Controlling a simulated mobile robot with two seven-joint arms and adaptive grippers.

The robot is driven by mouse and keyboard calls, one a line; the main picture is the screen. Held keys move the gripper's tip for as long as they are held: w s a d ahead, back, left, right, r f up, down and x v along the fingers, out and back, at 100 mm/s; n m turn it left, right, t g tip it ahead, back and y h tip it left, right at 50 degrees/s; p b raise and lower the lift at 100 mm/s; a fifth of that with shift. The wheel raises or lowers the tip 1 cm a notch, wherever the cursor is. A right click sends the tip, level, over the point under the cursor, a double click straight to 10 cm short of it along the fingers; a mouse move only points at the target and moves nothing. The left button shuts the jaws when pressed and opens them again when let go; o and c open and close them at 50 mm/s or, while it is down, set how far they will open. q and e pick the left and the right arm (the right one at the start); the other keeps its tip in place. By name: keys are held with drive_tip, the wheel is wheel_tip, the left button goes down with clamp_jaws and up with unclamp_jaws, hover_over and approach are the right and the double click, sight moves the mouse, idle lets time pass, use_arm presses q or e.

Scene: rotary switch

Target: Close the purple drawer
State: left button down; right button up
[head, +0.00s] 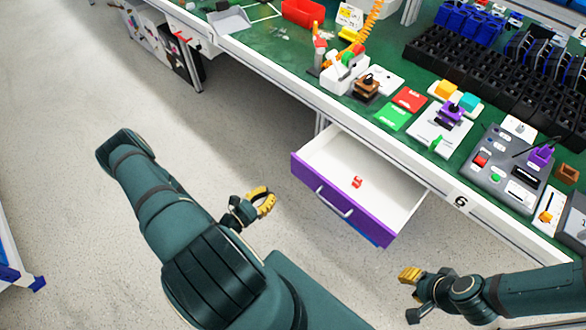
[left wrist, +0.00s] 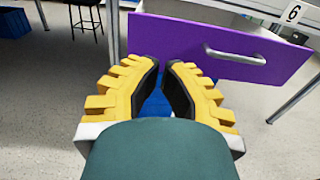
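The purple drawer (head: 341,203) stands pulled out from under the workbench, with a white inside and a silver handle (head: 334,203) on its front. A small red object (head: 357,182) lies in it. My left gripper (head: 265,203) is left of the drawer front, apart from it in the head view. In the left wrist view its yellow fingers (left wrist: 163,85) are parted with a gap between the tips, and the purple front (left wrist: 210,45) with its handle (left wrist: 235,56) is ahead. My right gripper (head: 408,290) is right of and below the drawer, its fingers seen from an angle that hides any gap.
The green workbench (head: 270,50) holds a red bin (head: 303,12), colored cards, switch panels (head: 505,165) and black racks (head: 490,80). Its white front edge carries a "6" label (head: 461,201).

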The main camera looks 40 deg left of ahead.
sight(300, 165)
use_arm(q)
drive_tip(key=shift+y, duration=0.3)
drive_tip(key=w, duration=0.4)
drive_tip(key=w+b, duration=0.1)
drive_tip(key=w, duration=0.4)
drive_tip(key=w+b, duration=0.1)
drive_tip(key=w, duration=0.3)
drive_tip(key=shift+w+d, duration=0.25)
drive_tip(key=shift+w, duration=0.1)
drive_tip(key=shift+w, duration=0.1)
